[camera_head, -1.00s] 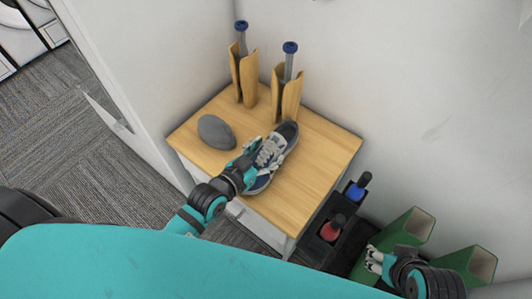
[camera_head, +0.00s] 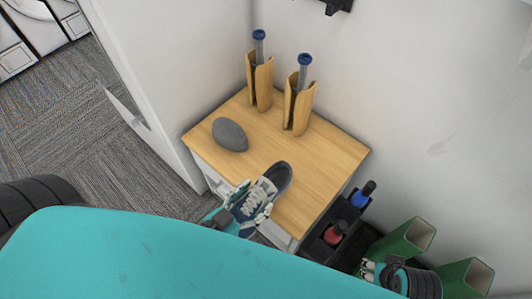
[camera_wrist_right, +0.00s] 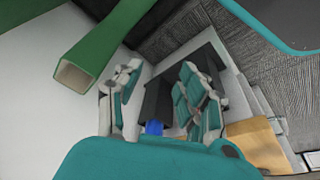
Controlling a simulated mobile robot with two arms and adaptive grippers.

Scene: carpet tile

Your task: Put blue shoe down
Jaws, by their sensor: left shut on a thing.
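The blue shoe (camera_head: 283,176), navy with white laces, is at the front edge of the wooden tabletop (camera_head: 320,157), its toe pointing to the back right. My left gripper (camera_head: 251,204) is shut on the shoe's laced middle part. Its heel end is partly hidden by the gripper and my teal body. I cannot tell whether the sole touches the tabletop. My right gripper (camera_head: 367,269) is low at the right, near the green boxes. In the right wrist view its fingers (camera_wrist_right: 160,92) are spread apart with nothing held between them.
A grey oval object (camera_head: 230,135) lies on the left of the tabletop. Two wooden holders (camera_head: 259,82) (camera_head: 298,106) with blue-capped tubes stand at the back. A black caddy (camera_head: 346,217) with bottles and green open boxes (camera_head: 405,240) are to the right. The tabletop's right half is clear.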

